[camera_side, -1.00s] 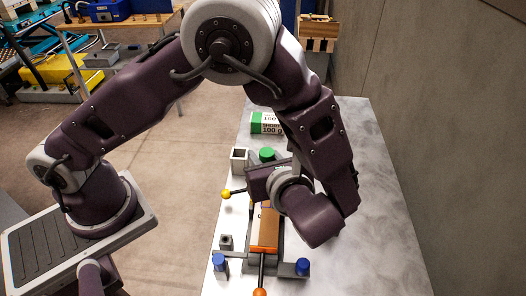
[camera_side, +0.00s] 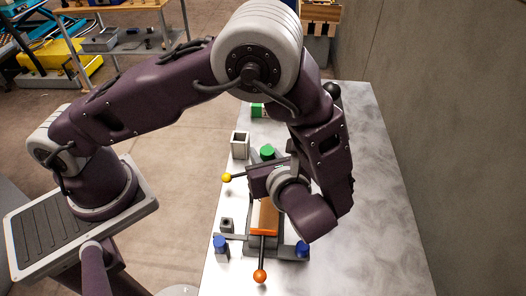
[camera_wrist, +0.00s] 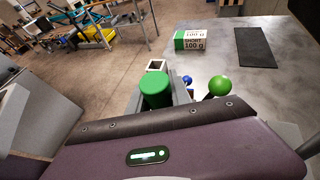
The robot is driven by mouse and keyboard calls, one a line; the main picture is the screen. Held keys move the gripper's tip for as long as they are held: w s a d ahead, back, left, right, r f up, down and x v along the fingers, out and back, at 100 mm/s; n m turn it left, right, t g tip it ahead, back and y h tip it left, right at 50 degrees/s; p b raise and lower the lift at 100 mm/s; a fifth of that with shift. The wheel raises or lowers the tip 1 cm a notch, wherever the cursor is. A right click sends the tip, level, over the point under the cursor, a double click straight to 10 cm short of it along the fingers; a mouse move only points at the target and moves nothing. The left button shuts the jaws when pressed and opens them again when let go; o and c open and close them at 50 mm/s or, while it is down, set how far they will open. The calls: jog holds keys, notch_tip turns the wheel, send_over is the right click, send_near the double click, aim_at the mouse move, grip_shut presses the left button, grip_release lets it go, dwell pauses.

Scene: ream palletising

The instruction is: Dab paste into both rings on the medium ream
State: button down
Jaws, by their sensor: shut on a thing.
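My gripper (camera_side: 268,180) is low over the far end of the jig, its fingertips hidden by its own body. A green cylinder (camera_side: 267,152) stands at the gripper's far side; it shows large and upright in the wrist view (camera_wrist: 155,90), just beyond my gripper, and moves with it. The gripper is shut on it. A tan and orange ream (camera_side: 263,218) lies in the grey jig (camera_side: 233,238), partly covered by my arm. Its label is hidden, so I cannot tell its size. No rings or paste can be made out on it.
An orange-ball lever (camera_side: 260,276), a yellow-ball lever (camera_side: 227,178), and blue knobs (camera_side: 221,245) (camera_side: 302,248) surround the jig. A white square holder (camera_side: 240,145) stands nearby. A green-ball lever (camera_wrist: 219,86), a "SHORT 100 g" ream (camera_wrist: 190,40) and a dark mat (camera_wrist: 255,47) are beyond.

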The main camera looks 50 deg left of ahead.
jog(key=shift+f, duration=0.5)
jog(key=shift+r, duration=2.5)
